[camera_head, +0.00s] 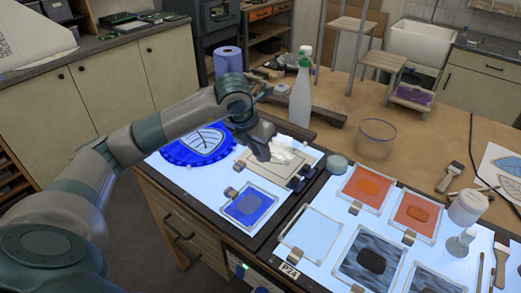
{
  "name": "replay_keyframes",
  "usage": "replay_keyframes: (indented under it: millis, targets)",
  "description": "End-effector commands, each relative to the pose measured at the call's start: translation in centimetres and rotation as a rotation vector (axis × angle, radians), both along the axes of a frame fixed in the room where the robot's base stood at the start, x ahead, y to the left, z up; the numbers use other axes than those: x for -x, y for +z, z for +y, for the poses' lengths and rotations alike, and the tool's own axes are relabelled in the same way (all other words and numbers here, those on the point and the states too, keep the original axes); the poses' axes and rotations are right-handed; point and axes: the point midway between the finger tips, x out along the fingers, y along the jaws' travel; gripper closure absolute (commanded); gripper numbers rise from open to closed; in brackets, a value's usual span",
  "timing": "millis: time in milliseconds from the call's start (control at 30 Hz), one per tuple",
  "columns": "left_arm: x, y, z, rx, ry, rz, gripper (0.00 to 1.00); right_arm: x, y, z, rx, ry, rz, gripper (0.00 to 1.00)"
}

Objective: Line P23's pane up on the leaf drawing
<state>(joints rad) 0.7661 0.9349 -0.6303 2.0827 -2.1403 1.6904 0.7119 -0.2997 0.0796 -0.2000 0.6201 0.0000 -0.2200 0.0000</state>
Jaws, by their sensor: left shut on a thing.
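My left gripper (264,155) reaches down over the left light table and is shut, its fingertips at the edge of a white crumpled cloth-like thing (288,153). The arm hides much of the contact. Below it lies a pale tan framed piece (249,160) with dark clips on its right. A framed pane with a blue square (248,206) lies nearer. No P23 label is legible. My right gripper is not in view.
A spray bottle (301,92) stands behind the left gripper, with a blue paper roll (228,62) farther left. The right light table, labelled P24 (289,271), holds several framed panes. A glass jar (375,139) stands behind it. The wooden bench beyond is partly clear.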

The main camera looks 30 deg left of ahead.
Motion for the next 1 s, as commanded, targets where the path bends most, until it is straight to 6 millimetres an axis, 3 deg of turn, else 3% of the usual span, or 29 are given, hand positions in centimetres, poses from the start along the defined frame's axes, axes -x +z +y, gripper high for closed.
replay_keyframes:
  millis: [433, 1000]
  targets:
    - [0.0, -3.6, 0.0, 0.0, 0.0, 0.0, 1.0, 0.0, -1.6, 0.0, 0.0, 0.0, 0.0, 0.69]
    - [0.0, -4.0, 0.0, 0.0, 0.0, 0.0, 1.0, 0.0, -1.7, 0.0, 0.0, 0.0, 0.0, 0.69]
